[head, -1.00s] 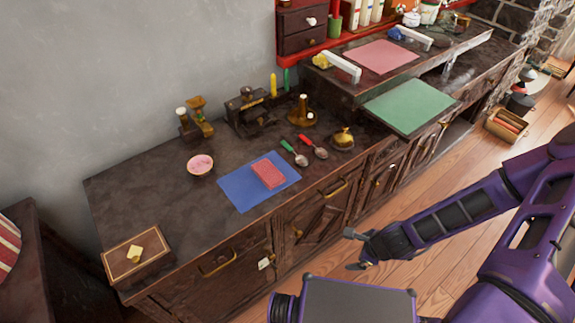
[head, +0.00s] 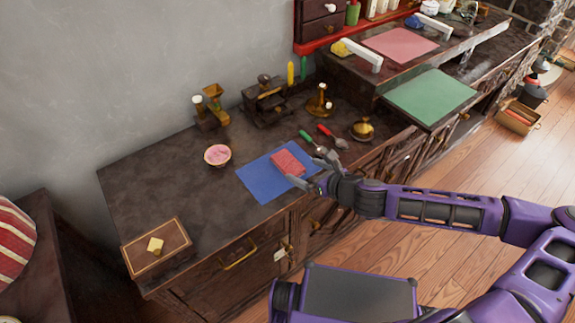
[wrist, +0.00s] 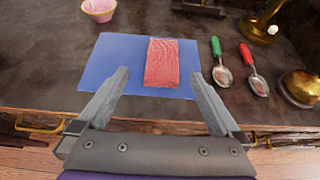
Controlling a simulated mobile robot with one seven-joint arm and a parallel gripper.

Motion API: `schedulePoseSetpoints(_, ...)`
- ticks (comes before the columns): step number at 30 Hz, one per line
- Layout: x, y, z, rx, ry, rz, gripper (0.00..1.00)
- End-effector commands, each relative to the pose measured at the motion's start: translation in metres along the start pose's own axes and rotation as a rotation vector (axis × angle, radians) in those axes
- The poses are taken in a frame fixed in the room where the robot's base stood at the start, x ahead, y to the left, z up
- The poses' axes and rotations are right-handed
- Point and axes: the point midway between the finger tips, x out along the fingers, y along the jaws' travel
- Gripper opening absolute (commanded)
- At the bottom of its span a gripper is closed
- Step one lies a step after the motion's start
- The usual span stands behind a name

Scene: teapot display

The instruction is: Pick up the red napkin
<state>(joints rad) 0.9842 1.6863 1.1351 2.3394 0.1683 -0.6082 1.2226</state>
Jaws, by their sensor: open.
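The red napkin (head: 287,162) is a folded red rectangle lying on a flat blue mat (head: 259,183) near the counter's front edge. In the wrist view the napkin (wrist: 161,62) lies ahead of my fingers, a little right of the middle of the blue mat (wrist: 109,63). My gripper (head: 309,168) is open and empty at the near right side of the napkin. In the wrist view its two fingers (wrist: 162,84) are spread wider than the napkin, with the napkin's near end between their tips. No contact shows.
A green-handled spoon (wrist: 221,65) and a red-handled spoon (wrist: 254,72) lie just right of the mat. A brass bell-like object (wrist: 301,88) stands farther right. A pink bowl (head: 218,155) is left of the mat. A box (head: 134,262) sits at the counter's left end.

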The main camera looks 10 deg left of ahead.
Motion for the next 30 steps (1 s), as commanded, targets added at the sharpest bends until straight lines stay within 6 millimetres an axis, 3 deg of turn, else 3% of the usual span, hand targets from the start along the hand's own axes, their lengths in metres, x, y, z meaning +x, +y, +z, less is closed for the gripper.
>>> schedulePoseSetpoints(3, 0.021, 0.000, -0.001, 0.000, 0.000, 0.001, 1.00)
schedulePoseSetpoints(11, 0.040, -0.001, -0.003, 0.000, 0.001, 0.001, 1.00)
schedulePoseSetpoints(19, 0.077, -0.005, -0.007, -0.001, 0.001, 0.002, 1.00)
schedulePoseSetpoints(28, 0.083, -0.005, -0.006, -0.001, 0.001, 0.001, 1.00)
schedulePoseSetpoints(30, 0.083, -0.005, -0.006, -0.001, 0.001, 0.001, 0.91)
